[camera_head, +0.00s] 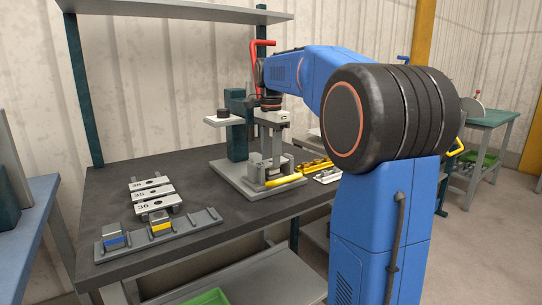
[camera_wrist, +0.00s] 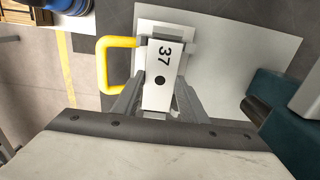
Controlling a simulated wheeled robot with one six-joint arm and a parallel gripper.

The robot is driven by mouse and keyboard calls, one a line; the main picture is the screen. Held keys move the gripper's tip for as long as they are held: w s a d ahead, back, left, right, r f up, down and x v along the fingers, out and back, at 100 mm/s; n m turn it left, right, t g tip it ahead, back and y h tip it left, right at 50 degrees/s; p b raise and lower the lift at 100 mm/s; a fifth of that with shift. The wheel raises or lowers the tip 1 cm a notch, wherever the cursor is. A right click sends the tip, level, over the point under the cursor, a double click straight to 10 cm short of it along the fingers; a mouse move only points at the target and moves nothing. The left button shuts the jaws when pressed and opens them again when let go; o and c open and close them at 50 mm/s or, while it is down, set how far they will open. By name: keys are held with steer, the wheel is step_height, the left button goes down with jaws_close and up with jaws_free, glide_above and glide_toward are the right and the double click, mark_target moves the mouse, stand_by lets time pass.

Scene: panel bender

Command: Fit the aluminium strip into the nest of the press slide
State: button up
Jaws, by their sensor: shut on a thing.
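The aluminium strip (camera_wrist: 163,66) is a pale plate marked 37 with a dark round hole, seen in the wrist view. My gripper (camera_wrist: 158,92) has a finger on each side of it and is shut on it. In the head view my gripper (camera_head: 268,150) points down over the front of the press. The press slide is mostly hidden there; its yellow handle (camera_head: 286,180) sticks out in front, and the handle also shows left of the strip in the wrist view (camera_wrist: 103,64). Whether the strip touches or sits in the nest cannot be told.
The press has a red lever (camera_head: 254,62) and a grey base plate (camera_head: 228,180). Several numbered plates (camera_head: 152,194) lie on the dark bench at left, behind a grey rail (camera_head: 184,234) with blue and yellow marked blocks. Yellow tooling (camera_head: 314,166) lies right of the press.

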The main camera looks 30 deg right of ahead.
steer(key=o, duration=1.2)
step_height(320, 180, up, 17)
steer(key=shift+r, duration=0.2)
